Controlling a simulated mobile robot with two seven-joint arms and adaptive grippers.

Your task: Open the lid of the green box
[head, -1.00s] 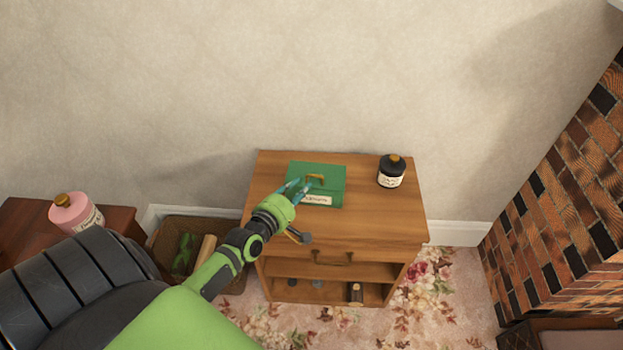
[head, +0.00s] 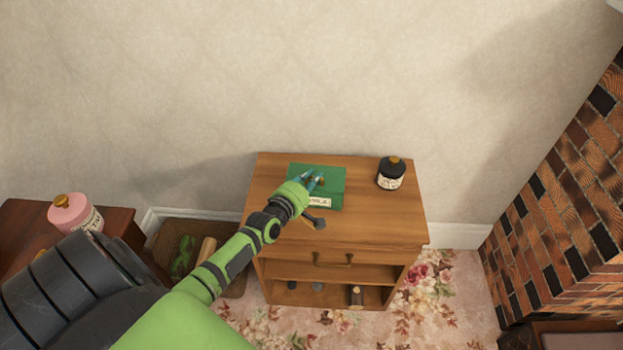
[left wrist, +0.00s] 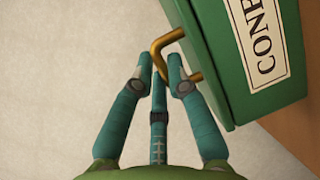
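The green box (head: 333,186) sits on top of the wooden cabinet, its lid shut, with a white label (head: 319,202) on the front. In the left wrist view the box (left wrist: 222,55) is at the upper right, with a brass handle (left wrist: 168,41) on its lid. My left gripper (head: 314,179) is over the box at the handle. In the left wrist view its teal fingers (left wrist: 160,72) are spread around the handle, one on each side, with a gap between them. Whether they touch it is unclear. My right gripper is not in view.
A black bottle (head: 391,174) stands on the cabinet top (head: 375,220) to the right of the box. A pink bottle (head: 74,213) stands on a side table at left. A basket (head: 166,240) is on the floor between. A brick fireplace (head: 570,190) is at right.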

